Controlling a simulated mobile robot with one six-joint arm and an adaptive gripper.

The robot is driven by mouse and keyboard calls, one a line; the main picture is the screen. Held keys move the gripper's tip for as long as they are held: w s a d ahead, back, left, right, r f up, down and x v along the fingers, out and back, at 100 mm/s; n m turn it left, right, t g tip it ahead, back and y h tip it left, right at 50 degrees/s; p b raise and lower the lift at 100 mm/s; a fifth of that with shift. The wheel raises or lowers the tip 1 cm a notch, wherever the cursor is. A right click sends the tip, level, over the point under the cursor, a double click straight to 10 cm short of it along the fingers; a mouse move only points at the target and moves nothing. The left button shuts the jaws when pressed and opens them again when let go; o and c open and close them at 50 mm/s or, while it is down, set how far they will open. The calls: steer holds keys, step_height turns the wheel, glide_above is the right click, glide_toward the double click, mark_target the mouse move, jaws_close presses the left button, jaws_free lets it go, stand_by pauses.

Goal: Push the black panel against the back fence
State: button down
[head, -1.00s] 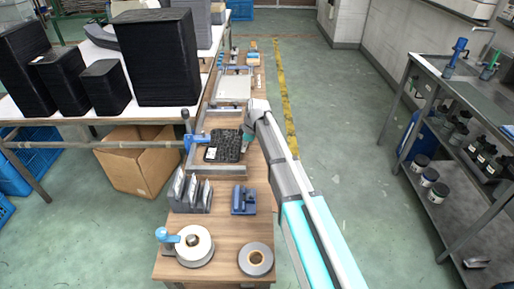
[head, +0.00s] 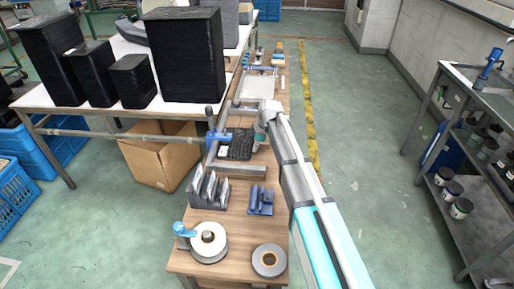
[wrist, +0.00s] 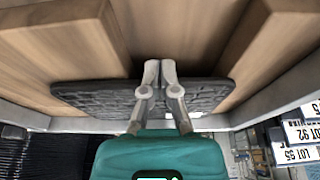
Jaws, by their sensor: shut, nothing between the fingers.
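The black panel (head: 238,146) lies flat on the wooden bench inside a grey metal frame; it also shows in the wrist view (wrist: 85,96) with a ribbed, dark surface. A grey rail (head: 212,152) runs along its left side and another rail (head: 238,171) runs along its near side. I cannot tell which rail is the back fence. My gripper (head: 260,141) is at the panel's right side. In the wrist view its shut fingers (wrist: 160,68) are empty and cross over the panel's edge. I cannot tell if they touch it.
A blue clamp (head: 217,137) stands at the frame's left rail. A grey card rack (head: 208,190), a blue block (head: 261,200), a white tape roll (head: 208,242) and a grey roll (head: 269,261) occupy the near bench. A white table (head: 120,105) with black stacks stands left.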

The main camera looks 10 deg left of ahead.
steer(key=shift+d, duration=0.25)
steer(key=d, duration=0.3)
steer(key=shift+d+r+p, duration=0.2)
steer(key=shift+r+p, duration=0.2)
steer(key=p+v, duration=0.8)
steer(key=v, duration=0.1)
steer(key=shift+d+p, duration=0.2)
steer(key=shift+p, duration=0.2)
steer(key=shift+r, duration=0.1)
steer(key=s+d+m+h, duration=0.1)
steer(key=s+d+m, duration=0.8)
steer(key=s, duration=0.3)
steer(key=s+d+m+h, duration=0.2)
steer(key=s+d+m, duration=0.7)
steer(key=s, duration=0.3)
steer(key=shift+s+d+p, duration=0.3)
steer(key=shift+d+p, duration=0.05)
steer(key=shift+d, duration=0.35)
